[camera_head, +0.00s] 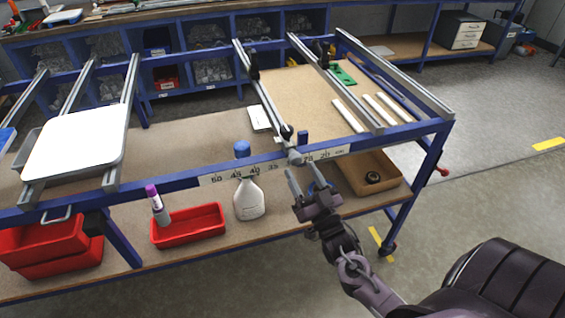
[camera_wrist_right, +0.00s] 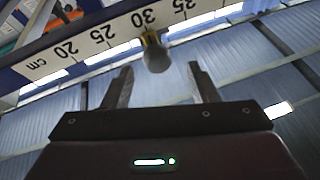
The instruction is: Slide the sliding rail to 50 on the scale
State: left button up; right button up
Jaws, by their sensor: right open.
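The sliding rail (camera_head: 266,98) is a long grey bar lying across the blue frame of the workbench. Its front end has a rounded grey knob (camera_head: 295,157). The white scale (camera_head: 228,175) runs along the front beam, with 20 cm at the right and numbers rising leftward; the leftmost number is too small to read surely. The knob stands near 30. In the right wrist view the knob (camera_wrist_right: 156,55) sits just beneath the 30 of the scale (camera_wrist_right: 100,38). My right gripper (camera_head: 303,171) is open, its fingertips on either side of the knob, not closed on it. My left gripper is out of view.
A second rail (camera_head: 335,82) lies to the right, with pale strips beside it. A white panel (camera_head: 75,145) lies on rails at the left. A spray bottle (camera_head: 249,197), a red tray (camera_head: 188,226) and a brown box (camera_head: 365,190) stand on the lower shelf.

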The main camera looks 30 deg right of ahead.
aim_at(292, 152)
jog(key=x, duration=0.3)
jog(key=shift+d+p, duration=0.25)
jog(key=shift+p, duration=0.1)
jog(key=x, duration=0.3)
jog(key=shift+w+a+p, duration=0.1)
jog(key=shift+w+p, duration=0.2)
jog(key=shift+p, duration=0.05)
jog(key=shift+w, duration=0.4)
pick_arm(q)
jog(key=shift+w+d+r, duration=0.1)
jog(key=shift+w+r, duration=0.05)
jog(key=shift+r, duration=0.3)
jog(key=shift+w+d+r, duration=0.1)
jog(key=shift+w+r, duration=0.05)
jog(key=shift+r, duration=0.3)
pick_arm(e)
jog(key=shift+c, duration=0.2)
